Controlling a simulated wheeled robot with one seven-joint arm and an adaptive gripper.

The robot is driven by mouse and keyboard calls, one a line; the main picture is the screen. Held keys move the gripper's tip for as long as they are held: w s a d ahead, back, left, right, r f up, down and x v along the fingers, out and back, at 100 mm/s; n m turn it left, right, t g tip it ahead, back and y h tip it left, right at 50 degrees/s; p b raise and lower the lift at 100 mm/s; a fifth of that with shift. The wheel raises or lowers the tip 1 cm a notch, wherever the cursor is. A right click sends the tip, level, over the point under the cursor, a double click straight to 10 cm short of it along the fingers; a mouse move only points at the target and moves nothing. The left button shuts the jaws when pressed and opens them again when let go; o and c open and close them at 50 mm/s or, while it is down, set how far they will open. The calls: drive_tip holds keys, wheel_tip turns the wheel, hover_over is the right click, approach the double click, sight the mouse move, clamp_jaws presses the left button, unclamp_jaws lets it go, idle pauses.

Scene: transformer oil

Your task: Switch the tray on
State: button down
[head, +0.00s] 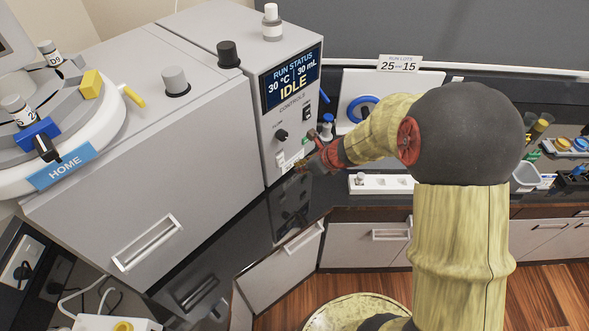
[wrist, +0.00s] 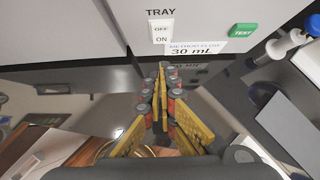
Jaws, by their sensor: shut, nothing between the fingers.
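The tray switch (wrist: 161,34) is a white rocker under the word TRAY on the grey machine front. OFF is on its upper half and ON on its lower half; which half is pressed in I cannot tell. In the head view the switch (head: 281,157) is small, low on the control panel. My gripper (wrist: 162,70) is shut and empty, its yellow fingertips together just below the switch in the picture. Whether they touch the panel is unclear. In the head view my gripper (head: 303,166) is at the panel's lower part.
A green TEST button (wrist: 244,31) is right of the switch, with a 30 mL label (wrist: 193,48) between. The display (head: 292,79) reads IDLE, 30 °C, 30 mL. A black knob (head: 281,135) sits above the switch. A white power strip (head: 383,184) lies right of my gripper.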

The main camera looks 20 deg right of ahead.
drive_tip(key=p+v, duration=0.1)
drive_tip(key=v, duration=0.5)
drive_tip(key=shift+s+r, duration=0.25)
drive_tip(key=shift+r, duration=0.1)
drive_tip(key=shift+d, duration=0.15)
